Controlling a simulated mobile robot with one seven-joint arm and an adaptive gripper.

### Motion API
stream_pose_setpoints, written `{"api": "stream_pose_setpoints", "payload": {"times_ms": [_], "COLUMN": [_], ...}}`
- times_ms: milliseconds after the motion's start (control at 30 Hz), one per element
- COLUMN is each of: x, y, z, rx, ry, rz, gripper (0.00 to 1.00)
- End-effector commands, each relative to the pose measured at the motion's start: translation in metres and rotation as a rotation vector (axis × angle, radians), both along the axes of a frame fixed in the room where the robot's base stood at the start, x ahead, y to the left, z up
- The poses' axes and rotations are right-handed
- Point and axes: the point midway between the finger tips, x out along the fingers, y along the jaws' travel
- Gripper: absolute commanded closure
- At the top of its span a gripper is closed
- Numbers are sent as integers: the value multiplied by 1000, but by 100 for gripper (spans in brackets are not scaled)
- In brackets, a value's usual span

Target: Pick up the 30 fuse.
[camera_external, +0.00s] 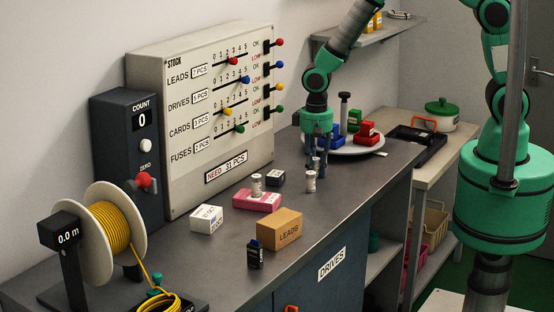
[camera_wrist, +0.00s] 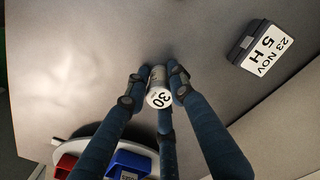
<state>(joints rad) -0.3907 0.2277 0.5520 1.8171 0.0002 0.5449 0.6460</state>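In the wrist view, the 30 fuse (camera_wrist: 159,98), a small pale cylinder with "30" on its end face, stands between the fingertips of my gripper (camera_wrist: 158,85). One finger is close on each side and a third is below it in the picture. I cannot tell whether they touch it. In the external view, my gripper (camera_external: 315,166) points down over the bench, with a pale fuse (camera_external: 310,182) standing upright at its fingertips. This looks like the same fuse. Another pale fuse (camera_external: 257,185) stands on the pink box (camera_external: 266,202); its label is unreadable here.
A small dark box (camera_external: 275,178) is left of my gripper; it also shows in the wrist view (camera_wrist: 262,46). A white box (camera_external: 207,219) and a brown LEADS box (camera_external: 279,229) are nearer the front. A round plate (camera_external: 372,151) with coloured bins is behind. The stock panel (camera_external: 205,110) stands along the wall.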

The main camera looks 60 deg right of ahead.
Motion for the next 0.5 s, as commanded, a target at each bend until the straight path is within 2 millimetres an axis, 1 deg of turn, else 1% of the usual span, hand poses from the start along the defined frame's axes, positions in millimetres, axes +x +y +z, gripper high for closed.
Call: {"api": "stream_pose_setpoints", "payload": {"times_ms": [33, 67, 100, 367, 500], "x": [0, 0, 0, 0, 0], "y": [0, 0, 0, 0, 0], "z": [0, 0, 0, 0, 4], "rx": [0, 0, 0, 0, 1], "ry": [0, 0, 0, 0, -1], "rz": [0, 0, 0, 0, 0], "gripper": [93, 99, 100, 100, 100]}}
